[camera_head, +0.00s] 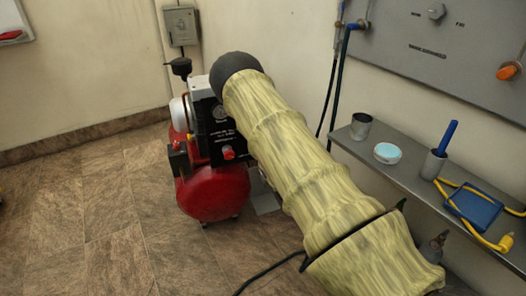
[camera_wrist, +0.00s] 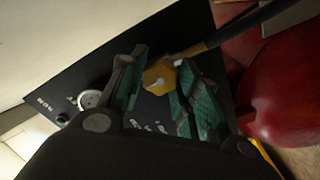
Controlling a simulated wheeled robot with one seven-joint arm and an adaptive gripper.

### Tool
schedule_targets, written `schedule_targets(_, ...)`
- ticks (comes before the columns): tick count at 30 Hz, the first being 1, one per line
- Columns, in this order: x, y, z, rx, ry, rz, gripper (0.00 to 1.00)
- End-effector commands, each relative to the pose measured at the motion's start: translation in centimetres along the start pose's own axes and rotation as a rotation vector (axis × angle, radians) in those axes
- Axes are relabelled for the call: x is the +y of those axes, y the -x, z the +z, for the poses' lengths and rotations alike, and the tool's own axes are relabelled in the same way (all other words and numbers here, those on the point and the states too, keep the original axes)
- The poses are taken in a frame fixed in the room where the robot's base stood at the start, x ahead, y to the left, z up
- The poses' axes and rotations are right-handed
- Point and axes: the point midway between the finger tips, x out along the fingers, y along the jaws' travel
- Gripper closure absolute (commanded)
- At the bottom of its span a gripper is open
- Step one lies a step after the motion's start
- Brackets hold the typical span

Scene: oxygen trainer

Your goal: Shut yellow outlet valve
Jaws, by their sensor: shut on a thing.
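The yellow outlet valve (camera_wrist: 157,77) shows in the wrist view as a small, faceted yellow piece in front of a black panel (camera_wrist: 95,65). My gripper (camera_wrist: 164,82) has its two teal-padded fingers on either side of it and is shut on it. A dark hose or rod (camera_wrist: 240,25) runs from beside the valve to the upper right. In the head view my sleeved arm reaches to the red compressor (camera_head: 212,190) and hides the valve and my gripper.
The compressor's black front panel carries a red knob (camera_head: 228,153). A red tank (camera_wrist: 285,90) is close at the right in the wrist view. A grey shelf (camera_head: 400,170) on the right holds a metal cup (camera_head: 361,127), a round tin (camera_head: 388,153) and a blue item (camera_head: 474,208). Tiled floor is clear at left.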

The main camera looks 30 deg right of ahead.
Motion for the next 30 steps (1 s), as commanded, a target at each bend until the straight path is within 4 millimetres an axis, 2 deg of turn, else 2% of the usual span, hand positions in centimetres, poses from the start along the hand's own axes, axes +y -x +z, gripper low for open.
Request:
schedule_targets(18,-0.13,0.11,0.14,-0.003,-0.044,-0.002,0.91)
schedule_targets(19,-0.14,0.11,0.14,-0.003,-0.044,-0.002,0.66)
schedule_targets(22,-0.12,0.09,0.11,-0.002,-0.043,-0.002,0.48)
schedule_targets(30,-0.09,0.02,0.01,-0.001,-0.043,-0.001,0.46)
